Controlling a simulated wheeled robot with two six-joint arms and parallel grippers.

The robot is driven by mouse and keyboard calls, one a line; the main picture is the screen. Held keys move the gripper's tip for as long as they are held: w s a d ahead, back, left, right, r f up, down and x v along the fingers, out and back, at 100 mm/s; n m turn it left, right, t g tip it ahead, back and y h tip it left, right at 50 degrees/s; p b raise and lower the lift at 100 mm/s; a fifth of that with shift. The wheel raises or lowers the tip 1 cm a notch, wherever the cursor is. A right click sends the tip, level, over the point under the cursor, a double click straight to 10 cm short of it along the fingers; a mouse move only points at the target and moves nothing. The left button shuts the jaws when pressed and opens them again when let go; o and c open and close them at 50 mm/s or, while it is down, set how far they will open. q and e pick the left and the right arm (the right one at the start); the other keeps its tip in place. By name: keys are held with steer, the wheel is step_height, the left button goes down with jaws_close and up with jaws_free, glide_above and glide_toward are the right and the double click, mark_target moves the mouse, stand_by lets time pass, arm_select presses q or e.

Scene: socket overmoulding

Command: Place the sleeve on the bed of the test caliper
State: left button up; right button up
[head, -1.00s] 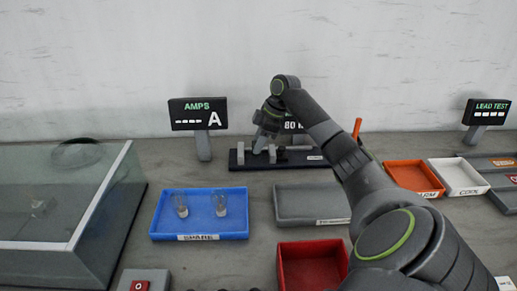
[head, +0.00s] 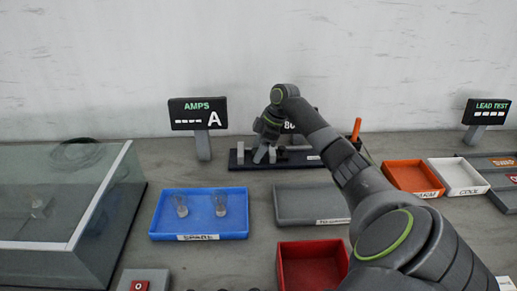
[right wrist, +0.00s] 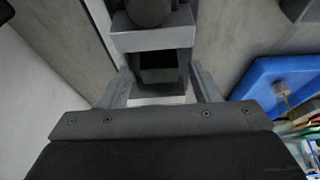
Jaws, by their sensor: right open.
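The test caliper (head: 340,160) is a long dark bed with pale upright blocks at the back centre, against the wall. My right gripper (head: 262,154) is low over the left part of this bed. In the right wrist view its two fingers (right wrist: 160,72) are open, one on each side of a dark, squarish piece on the caliper. A dark round part (right wrist: 150,10) lies just beyond them. I cannot tell which of these dark parts is the sleeve, as the gripper hides much of the bed. My left gripper is out of view.
A blue tray (head: 164,228) with two small clear pieces and a grey tray (head: 296,205) lie in front. A red bin (head: 312,285), an orange tray (head: 410,176) and a white tray (head: 460,178) are nearby. A glass-sided box (head: 105,215) stands left.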

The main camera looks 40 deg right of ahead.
steer(key=v, duration=1.2)
steer(key=shift+w+a, duration=0.1)
